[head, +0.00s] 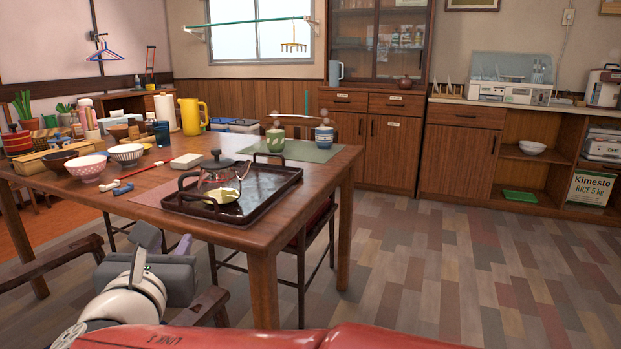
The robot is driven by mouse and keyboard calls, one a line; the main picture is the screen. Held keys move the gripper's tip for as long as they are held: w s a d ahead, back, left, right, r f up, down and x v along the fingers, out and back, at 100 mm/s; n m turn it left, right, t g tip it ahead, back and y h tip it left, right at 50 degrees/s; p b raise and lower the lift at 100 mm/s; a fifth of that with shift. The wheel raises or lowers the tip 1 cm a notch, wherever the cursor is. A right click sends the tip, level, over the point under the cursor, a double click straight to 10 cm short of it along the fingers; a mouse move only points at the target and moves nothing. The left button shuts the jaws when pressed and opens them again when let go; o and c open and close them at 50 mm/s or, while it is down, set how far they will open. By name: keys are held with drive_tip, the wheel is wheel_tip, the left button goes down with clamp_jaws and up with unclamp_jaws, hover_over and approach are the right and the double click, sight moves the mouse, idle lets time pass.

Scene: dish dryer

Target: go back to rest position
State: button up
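My gripper (165,243) is at the lower left, low beside the near edge of the wooden table (215,235). Its grey body and part of my white arm show from behind. Two narrow grey parts stick up past the body, but the fingertips are not clear enough to tell whether it is open or shut. I see nothing held in it. The dish dryer (508,93) stands on the far right counter, with its clear cover raised and some dishes inside.
Bowls (86,168), a yellow jug (192,116) and cups (324,138) stand on the table. Chairs (55,262) are close to my arm. The floor at right is clear.

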drive_tip(key=d+f+m+g+h+p, duration=0.2)
drive_tip(key=d+m+g+h, duration=0.15)
drive_tip(key=d+m, duration=0.8)
drive_tip(key=d+f+m+g+h+p, duration=0.2)
drive_tip(key=d+f+m+g+h, duration=0.3)
drive_tip(key=d, duration=1.1)
drive_tip(key=s+d+f+m+g+y+p, duration=0.1)
drive_tip(key=s+d+m+y, duration=0.2)
drive_tip(key=s+m, duration=0.3)
drive_tip(key=s+d+f+m+g+y+p, duration=0.1)
drive_tip(key=s+d+m, duration=0.4)
drive_tip(key=m, duration=0.9)
drive_tip(key=shift+s+d+f+g+y+p, duration=0.35)
drive_tip(key=shift+s+g+y+p, duration=0.35)
drive_tip(key=shift+y, duration=0.65)
